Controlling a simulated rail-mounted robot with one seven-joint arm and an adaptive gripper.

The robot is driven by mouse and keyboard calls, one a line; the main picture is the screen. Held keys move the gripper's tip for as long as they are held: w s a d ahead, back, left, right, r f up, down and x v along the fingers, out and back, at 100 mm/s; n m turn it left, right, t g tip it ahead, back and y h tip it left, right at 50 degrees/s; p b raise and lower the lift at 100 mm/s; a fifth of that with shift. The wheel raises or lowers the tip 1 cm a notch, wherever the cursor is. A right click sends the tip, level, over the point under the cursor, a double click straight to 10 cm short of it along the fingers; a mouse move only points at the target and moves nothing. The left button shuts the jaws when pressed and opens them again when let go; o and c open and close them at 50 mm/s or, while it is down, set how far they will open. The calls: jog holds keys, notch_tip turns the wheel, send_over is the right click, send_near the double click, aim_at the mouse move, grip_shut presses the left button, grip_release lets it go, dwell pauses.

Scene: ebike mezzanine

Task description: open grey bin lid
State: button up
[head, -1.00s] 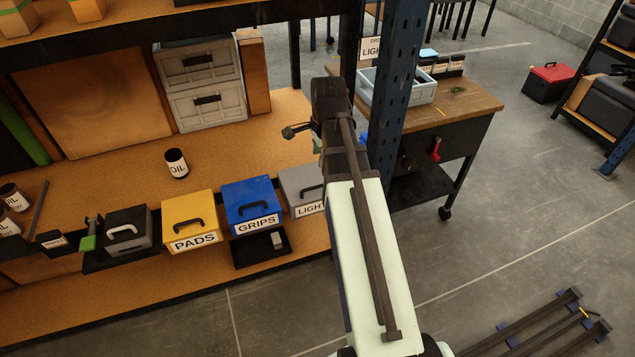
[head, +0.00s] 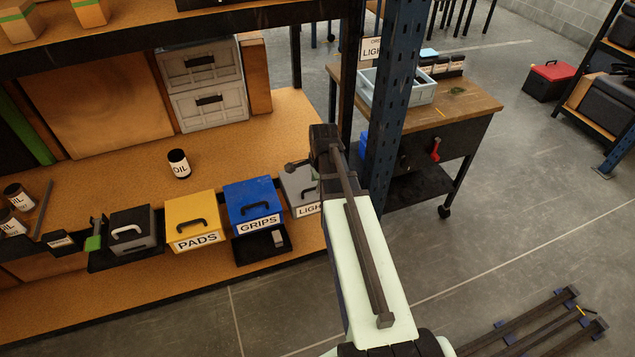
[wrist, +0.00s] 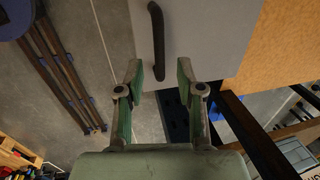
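The grey bin (head: 296,184), labelled with letters starting "LIGH", is the rightmost in the row on the shelf. My arm hides its right part in the head view. Its lid looks shut. In the wrist view the flat grey lid (wrist: 205,35) fills the top middle, with a dark bar handle (wrist: 157,40) on it. My gripper (wrist: 160,72) is open and empty, its green-padded fingers on either side of the handle's near end in the picture. I cannot tell how far above the lid the fingertips are.
A blue GRIPS bin (head: 252,202) stands just left of the grey bin, then a yellow PADS bin (head: 195,220) and a black bin (head: 130,230). A blue rack post (head: 388,120) rises close to the right of my arm. An oil can (head: 178,163) stands behind the bins.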

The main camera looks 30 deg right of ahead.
jog(key=shift+w+f, duration=0.1)
jog(key=shift+f, duration=0.6)
grip_shut()
